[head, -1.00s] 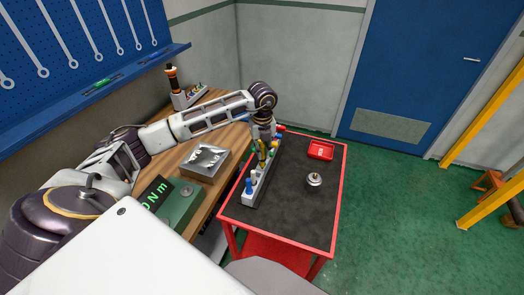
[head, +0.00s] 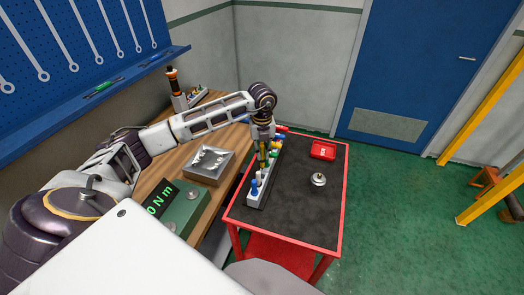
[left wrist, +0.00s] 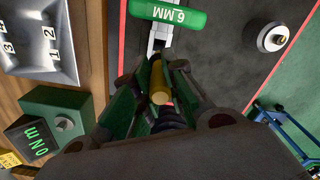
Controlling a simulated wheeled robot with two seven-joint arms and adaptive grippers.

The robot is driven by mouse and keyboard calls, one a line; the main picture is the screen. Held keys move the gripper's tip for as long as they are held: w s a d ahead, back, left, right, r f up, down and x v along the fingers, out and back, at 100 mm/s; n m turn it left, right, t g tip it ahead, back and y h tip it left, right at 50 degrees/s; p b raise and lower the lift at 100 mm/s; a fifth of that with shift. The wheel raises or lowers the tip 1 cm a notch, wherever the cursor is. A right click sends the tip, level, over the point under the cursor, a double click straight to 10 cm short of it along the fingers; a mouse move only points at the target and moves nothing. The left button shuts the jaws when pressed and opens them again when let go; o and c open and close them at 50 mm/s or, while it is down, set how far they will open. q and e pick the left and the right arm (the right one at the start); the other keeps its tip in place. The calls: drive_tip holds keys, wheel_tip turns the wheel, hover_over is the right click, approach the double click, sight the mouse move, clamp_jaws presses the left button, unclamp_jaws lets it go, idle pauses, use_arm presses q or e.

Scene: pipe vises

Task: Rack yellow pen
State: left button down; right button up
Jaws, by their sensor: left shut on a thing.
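The yellow pen (left wrist: 158,84) is between the fingers of my left gripper (left wrist: 160,95), which is shut on it. In the head view my left gripper (head: 264,148) points down over the long light-grey rack (head: 257,197) on the red cart, and the pen looks nearly upright. The rack holds several tools with blue, white, green and red handles. Part of it (left wrist: 158,38) shows in the left wrist view beside a green handle marked 6 MM (left wrist: 168,14). I cannot tell whether the pen's lower end is in a rack hole. My right gripper is not in view.
The red cart (head: 342,200) has a dark top. A wooden bench on the left carries a metal box (head: 209,165) and a green torque device (head: 185,208). The cart's front middle is clear.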

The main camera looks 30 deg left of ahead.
sight(262, 166)
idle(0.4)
use_arm(q)
drive_tip(key=shift+f, duration=0.15)
drive_tip(key=shift+f+b, duration=0.85)
drive_tip(key=shift+f, duration=0.2)
drive_tip(key=shift+f+b, duration=0.5)
drive_tip(key=shift+f, duration=0.05)
idle(1.1)
drive_tip(key=shift+f+b, duration=1.3)
drive_tip(key=shift+f, duration=0.7)
idle(2.8)
